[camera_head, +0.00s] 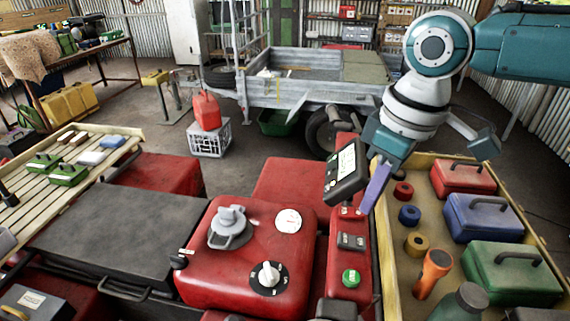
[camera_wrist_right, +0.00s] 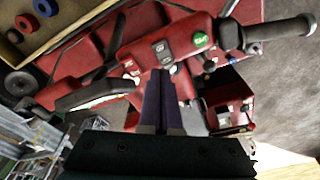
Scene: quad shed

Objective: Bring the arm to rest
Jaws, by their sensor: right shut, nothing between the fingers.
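My right gripper (camera_head: 372,190) is shut and empty, its purple-grey fingers together and pointing down. In the head view it hangs beside the right side of the black display unit (camera_head: 346,172), over the red switch panel (camera_head: 340,262). The right wrist view also shows the shut fingers (camera_wrist_right: 160,95), reaching toward the panel with its dark rocker switches (camera_wrist_right: 160,50) and green button (camera_wrist_right: 201,40). I cannot tell whether the fingertips touch the panel. My right arm comes in from the upper right. My left gripper is not in view.
A wooden tray (camera_head: 392,268) at the right holds tape rolls, an orange torch and small toolboxes. A red tank (camera_head: 205,285) with a grey cap and a dial is left of the panel. A slatted rack (camera_head: 105,178) lies at the left. Open floor and a trailer (camera_head: 300,92) lie beyond.

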